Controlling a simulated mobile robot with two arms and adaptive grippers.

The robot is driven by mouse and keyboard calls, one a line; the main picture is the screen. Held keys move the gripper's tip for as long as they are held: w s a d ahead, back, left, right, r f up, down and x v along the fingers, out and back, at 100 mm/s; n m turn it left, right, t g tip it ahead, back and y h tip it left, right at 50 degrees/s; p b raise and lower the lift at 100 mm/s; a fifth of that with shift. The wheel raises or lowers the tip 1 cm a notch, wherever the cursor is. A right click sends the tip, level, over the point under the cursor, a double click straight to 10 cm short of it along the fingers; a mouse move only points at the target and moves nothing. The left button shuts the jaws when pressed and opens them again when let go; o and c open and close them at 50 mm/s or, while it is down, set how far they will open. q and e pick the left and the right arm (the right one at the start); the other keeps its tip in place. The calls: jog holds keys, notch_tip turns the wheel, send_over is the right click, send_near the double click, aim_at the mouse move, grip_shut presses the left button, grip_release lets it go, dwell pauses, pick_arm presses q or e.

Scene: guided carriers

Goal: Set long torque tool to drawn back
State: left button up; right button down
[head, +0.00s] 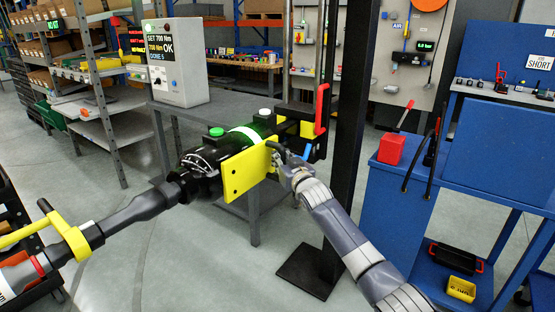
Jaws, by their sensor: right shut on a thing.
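The long torque tool (135,208) reaches from the lower left edge to the middle. It has a dark shaft, a yellow handle (42,228) at its near left end and a black body (198,165) with a green glowing ring. A yellow plate (247,171) is on the body's right side. The tool's far end is by a black and yellow holder (300,128) with a red upright lever. My right gripper (281,160) is shut at the plate's right edge, on the tool; its fingertips are partly hidden. My left gripper is not in view.
A dark post (349,130) on a floor plate stands just behind my right arm. A grey controller box (178,62) reading "SET 700 Nm" and "OK" stands on a grey table (226,103). A blue cart (400,205) with a red box (391,150) is at right. Shelving (82,80) stands at left.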

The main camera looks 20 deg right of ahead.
jog(key=c, duration=1.6)
grip_release()
jog(key=shift+s+d+f, duration=0.3)
jog(key=shift+d+f, duration=0.15)
jog(key=shift+f, duration=0.15)
jog(key=shift+o, duration=0.6)
jog(key=shift+s+d+r, duration=0.25)
jog(key=shift+r, duration=0.05)
jog(key=shift+w+a+r, duration=0.15)
jog(key=shift+a, duration=0.3)
jog(key=s+d, duration=0.1)
jog(key=s, duration=1.1)
jog(key=shift+d, duration=0.25)
